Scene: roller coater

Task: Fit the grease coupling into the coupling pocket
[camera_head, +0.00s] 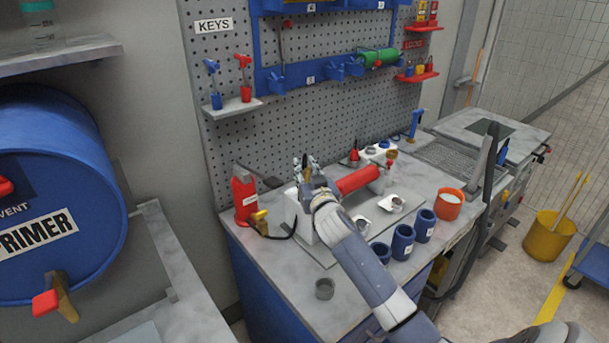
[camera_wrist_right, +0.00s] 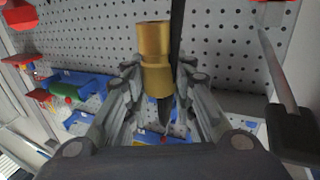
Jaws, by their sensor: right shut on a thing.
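My right gripper (camera_head: 306,164) is over the bench at the end of my arm, near the pegboard. In the right wrist view, its fingers (camera_wrist_right: 160,95) are shut on a brass, stepped cylinder, the grease coupling (camera_wrist_right: 154,48). A black strip, perhaps a hose, runs behind it. In the head view the coupling is hidden or too small to make out. A pale block (camera_head: 298,218) stands below the gripper, with a red roller (camera_head: 358,180) to its right. I cannot make out the coupling pocket. My left gripper is not in view.
A red bottle-like unit (camera_head: 243,197) with a yellow part (camera_head: 260,221) stands left of the block. Blue cups (camera_head: 402,242) and an orange cup (camera_head: 449,204) stand to the right. The pegboard (camera_head: 300,130) rises behind.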

